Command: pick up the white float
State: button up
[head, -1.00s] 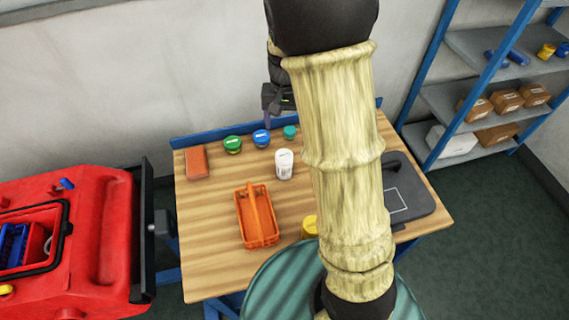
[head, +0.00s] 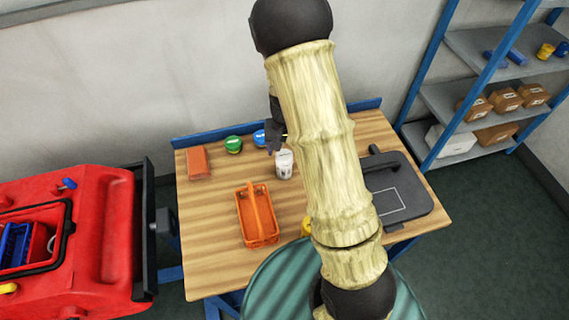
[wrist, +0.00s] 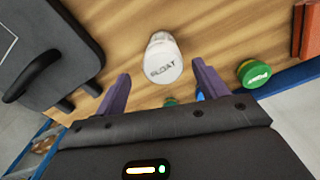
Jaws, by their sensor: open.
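The white float (head: 284,167) is a small white cylinder standing on the wooden table, just behind the orange carrier. In the wrist view my gripper (wrist: 160,70) is open, with purple fingers on either side of the float's near end in the picture. Nothing is held. I cannot tell how far the fingertips are above the float.
An orange carrier (head: 244,218) stands in front of the float. A green-lidded jar (head: 233,145) and a blue one (head: 259,138) stand behind. A red-orange block (head: 198,161) lies left, a dark case (head: 398,190) right. My arm partly hides a yellow item (head: 306,226).

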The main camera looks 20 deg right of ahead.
aim_at(284, 155)
jog(key=shift+f, duration=0.1)
jog(key=shift+a+f+p, duration=0.2)
jog(key=shift+f+p, duration=0.55)
jog(key=shift+f, duration=1.75)
jog(key=c, duration=1.1)
jog(key=shift+r, duration=0.15)
notch_tip(284, 155, up, 10)
jog(key=shift+f+b, duration=0.1)
jog(key=shift+b, duration=0.55)
